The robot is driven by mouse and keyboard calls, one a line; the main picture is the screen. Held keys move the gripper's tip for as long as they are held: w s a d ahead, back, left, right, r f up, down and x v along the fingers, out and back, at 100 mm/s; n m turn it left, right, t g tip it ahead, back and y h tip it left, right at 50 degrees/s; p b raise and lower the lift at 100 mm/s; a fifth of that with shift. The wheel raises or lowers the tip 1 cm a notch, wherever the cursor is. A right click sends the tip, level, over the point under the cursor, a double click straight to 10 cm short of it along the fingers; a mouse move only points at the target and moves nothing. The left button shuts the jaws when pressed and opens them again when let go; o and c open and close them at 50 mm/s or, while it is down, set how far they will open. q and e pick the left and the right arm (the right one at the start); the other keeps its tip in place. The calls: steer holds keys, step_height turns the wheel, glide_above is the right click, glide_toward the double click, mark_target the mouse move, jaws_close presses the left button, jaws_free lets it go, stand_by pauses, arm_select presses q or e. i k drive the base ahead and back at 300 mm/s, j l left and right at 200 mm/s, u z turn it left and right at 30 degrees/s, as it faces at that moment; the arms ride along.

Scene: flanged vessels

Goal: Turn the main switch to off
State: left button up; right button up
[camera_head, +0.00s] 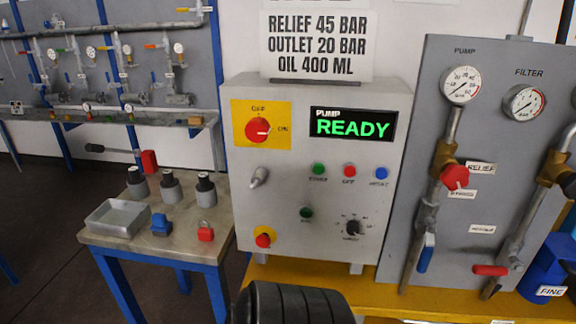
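The main switch (257,130) is a red rotary knob on a yellow plate at the upper left of the grey control box (310,220). "OFF" is printed above the knob and "ON" to its right. The white mark on the knob points right, toward "ON". Neither of my grippers can be made out in the head view, and nothing touches the switch.
A gauge panel (490,120) stands at the right. The switch front looks unobstructed.

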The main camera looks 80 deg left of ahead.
mark_target(258, 128)
steer(key=u, duration=2.5)
